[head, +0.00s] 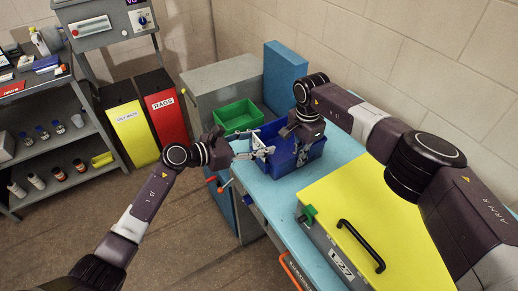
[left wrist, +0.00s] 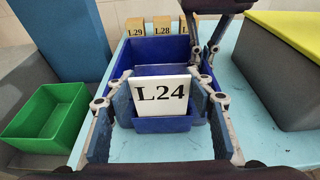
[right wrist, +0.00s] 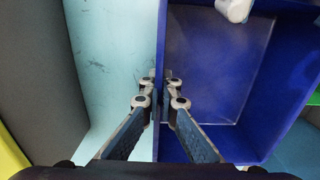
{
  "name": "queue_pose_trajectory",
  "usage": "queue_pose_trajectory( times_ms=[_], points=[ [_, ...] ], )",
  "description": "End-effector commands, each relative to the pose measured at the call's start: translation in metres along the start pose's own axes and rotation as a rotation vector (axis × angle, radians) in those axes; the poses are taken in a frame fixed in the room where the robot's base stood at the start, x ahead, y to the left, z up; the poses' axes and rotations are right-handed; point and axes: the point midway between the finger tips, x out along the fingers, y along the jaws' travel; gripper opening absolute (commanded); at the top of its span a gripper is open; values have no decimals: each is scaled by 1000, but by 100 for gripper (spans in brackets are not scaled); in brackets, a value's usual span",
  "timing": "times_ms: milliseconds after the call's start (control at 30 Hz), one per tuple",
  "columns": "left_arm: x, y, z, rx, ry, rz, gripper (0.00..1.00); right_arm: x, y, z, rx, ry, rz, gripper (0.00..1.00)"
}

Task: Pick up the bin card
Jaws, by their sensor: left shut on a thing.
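The bin card (left wrist: 160,92) is a white card lettered L24 in the left wrist view, upright at the front of the blue bin (left wrist: 160,124). My left gripper (left wrist: 160,100) is shut on the card, one finger at each side edge. The blue bin also shows on the bench in the head view (head: 286,166). My right gripper (right wrist: 162,85) has one finger on each side of a wall of the blue bin (right wrist: 215,65), and looks shut on that wall. The card's lower edge meets the bin front; I cannot tell whether it touches.
A green bin (head: 238,117) stands on a grey cabinet left of the light blue bench (head: 262,190). A blue block (head: 285,72) stands behind. A yellow-topped case (head: 375,220) fills the bench on the right. Cardboard boxes labelled L29 (left wrist: 129,27) and L28 (left wrist: 162,26) stand behind the bin.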

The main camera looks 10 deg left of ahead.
Motion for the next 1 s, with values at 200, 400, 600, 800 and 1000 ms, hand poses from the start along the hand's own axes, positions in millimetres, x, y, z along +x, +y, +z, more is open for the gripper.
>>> queue_pose_trajectory(
  times_ms=[200, 400, 600, 800, 1000],
  points=[
    [-6, 1, 18, 6, 0, 1, 32, 0, 0, 0, 0, 0, 0, 0],
    [-18, 1, 58, 7, -1, 1, 32, 0, 0, 0, 0, 0, 0, 0],
    [-27, 1, 87, 3, -1, 1, 32, 0, 0, 0, 0, 0, 0, 0],
    [-30, 0, 96, 1, 0, 0, 32, 0, 0, 0, 0, 0, 0, 0],
    [-30, 0, 96, 0, 0, 0, 32, 0, 0, 0, 0, 0, 0, 4]
  ],
)
